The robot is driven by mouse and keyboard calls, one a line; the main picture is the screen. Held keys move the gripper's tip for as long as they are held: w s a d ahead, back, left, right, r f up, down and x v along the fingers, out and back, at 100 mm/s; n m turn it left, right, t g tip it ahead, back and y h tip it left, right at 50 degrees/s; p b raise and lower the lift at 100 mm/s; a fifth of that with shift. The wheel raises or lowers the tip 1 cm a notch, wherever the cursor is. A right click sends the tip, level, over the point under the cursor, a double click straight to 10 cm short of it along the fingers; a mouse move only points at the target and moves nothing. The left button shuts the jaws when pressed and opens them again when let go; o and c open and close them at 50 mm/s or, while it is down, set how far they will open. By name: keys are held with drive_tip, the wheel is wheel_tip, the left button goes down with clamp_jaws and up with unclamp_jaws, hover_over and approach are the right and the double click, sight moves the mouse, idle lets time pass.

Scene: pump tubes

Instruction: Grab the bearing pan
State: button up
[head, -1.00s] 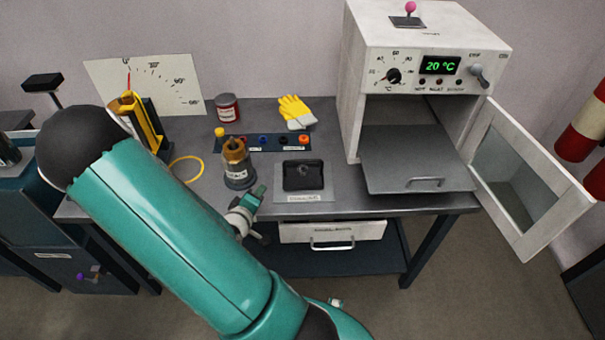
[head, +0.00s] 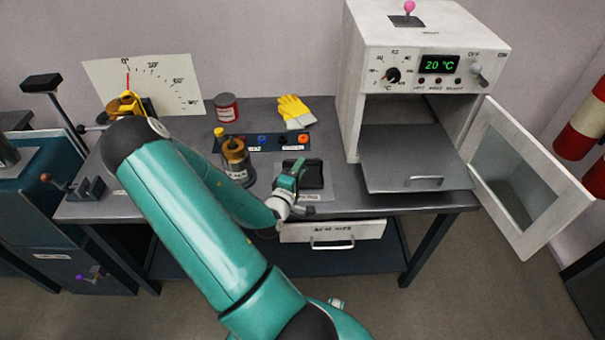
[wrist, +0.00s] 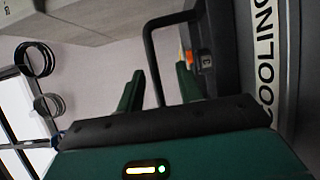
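The bearing pan (head: 313,176) is a small black tray on a grey plate at the front middle of the bench. My gripper (head: 290,178) is at the pan's left side and covers part of it. In the wrist view the dark pan (wrist: 222,45) is at the right, and its thin black handle (wrist: 152,60) passes between my green fingers (wrist: 159,88). The fingers stand apart, with visible space on both sides of the handle. The handle's lower end is hidden behind my gripper body.
The grey cooling plate (wrist: 265,120) lies under the pan. A brown-topped pot (head: 236,160) stands left of my gripper, and a strip of coloured knobs (head: 262,142) lies behind. The open oven (head: 410,150) with its pulled-out shelf is at the right. A yellow glove (head: 294,110) lies at the back.

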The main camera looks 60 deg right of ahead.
drive_tip(key=d, duration=0.5)
drive_tip(key=shift+w+d+r, duration=0.1)
drive_tip(key=shift+w+r, duration=0.15)
drive_tip(key=shift+r, duration=0.1)
drive_tip(key=shift+c, duration=0.5)
clamp_jaws()
